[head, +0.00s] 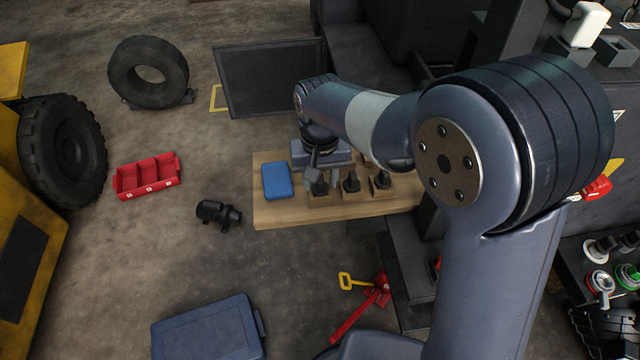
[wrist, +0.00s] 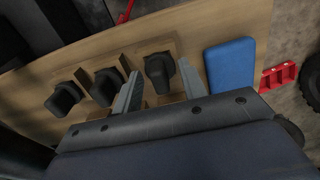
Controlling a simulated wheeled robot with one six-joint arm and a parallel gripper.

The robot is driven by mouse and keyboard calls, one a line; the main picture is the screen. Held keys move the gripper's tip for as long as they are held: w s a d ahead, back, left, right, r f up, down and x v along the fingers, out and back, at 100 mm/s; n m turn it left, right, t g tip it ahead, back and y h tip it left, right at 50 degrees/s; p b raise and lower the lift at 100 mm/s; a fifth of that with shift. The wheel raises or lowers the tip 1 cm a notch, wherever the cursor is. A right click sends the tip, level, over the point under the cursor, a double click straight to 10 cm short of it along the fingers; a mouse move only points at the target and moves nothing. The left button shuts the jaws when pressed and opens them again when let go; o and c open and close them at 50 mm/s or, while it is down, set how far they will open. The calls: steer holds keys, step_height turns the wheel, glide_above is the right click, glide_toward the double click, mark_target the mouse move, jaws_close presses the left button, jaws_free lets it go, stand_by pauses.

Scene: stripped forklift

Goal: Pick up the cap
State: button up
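Three black cap-like pieces stand on small wooden blocks on a wooden board (head: 268,216). I cannot tell for sure which is the cap. The one nearest the blue box (head: 319,188) also shows in the wrist view (wrist: 158,66). The middle one (head: 351,183) and the far one (head: 382,179) stand beside it; they show in the wrist view as the middle piece (wrist: 104,90) and the left piece (wrist: 64,98). My gripper (wrist: 160,72) is open above the board, with its fingertips either side of the piece nearest the box. Nothing is visibly held.
A blue box (head: 277,181) lies on the board beside the pieces. A red tray (head: 148,177), a black motor-like part (head: 217,214), a blue case (head: 208,330) and a red jack-like tool (head: 366,301) lie around. Open floor is at the left.

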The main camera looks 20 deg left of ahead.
steer(key=shift+c, duration=0.3)
jaws_close()
step_height(320, 180, up, 10)
steer(key=shift+r, duration=0.1)
stand_by(0.5)
steer(key=shift+s+a, duration=0.1)
steer(key=shift+a, duration=0.05)
